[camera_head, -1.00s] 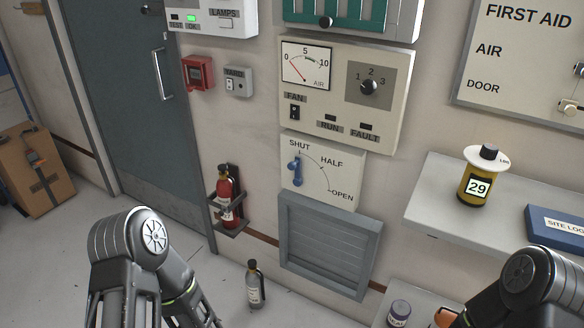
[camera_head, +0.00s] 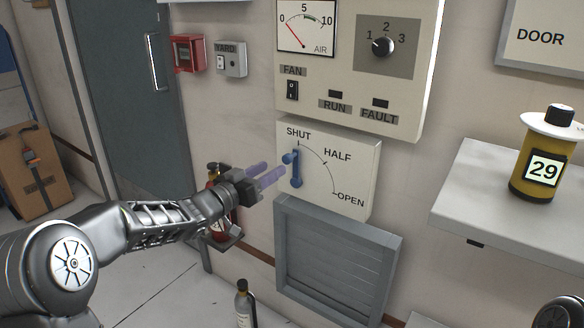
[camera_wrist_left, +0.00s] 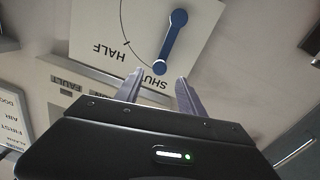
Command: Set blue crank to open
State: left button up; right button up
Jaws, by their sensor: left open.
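The blue crank (camera_head: 295,168) is on a pale wall plate (camera_head: 345,180) marked SHUT, HALF and OPEN along an arc. The crank points up toward SHUT. My left gripper (camera_head: 268,174) is open, its two fingers just left of the crank in the head view and apart from it as far as I can tell. In the left wrist view, which shows the plate upside down, the crank (camera_wrist_left: 173,42) lies just beyond the open fingers (camera_wrist_left: 160,92), with nothing between them. My right gripper is not in view.
A grey louvred vent (camera_head: 335,262) is below the plate, and a panel with a gauge and knob (camera_head: 382,46) is above. A red extinguisher (camera_head: 215,174) hangs behind my left forearm.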

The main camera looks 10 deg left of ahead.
aim_at(285, 161)
pick_arm(q)
jog(key=x, duration=0.7)
jog(key=shift+w+d+f, duration=0.1)
jog(key=shift+w+d, duration=0.1)
jog(key=shift+w, duration=0.15)
grip_shut()
dwell(0.5)
dwell(0.9)
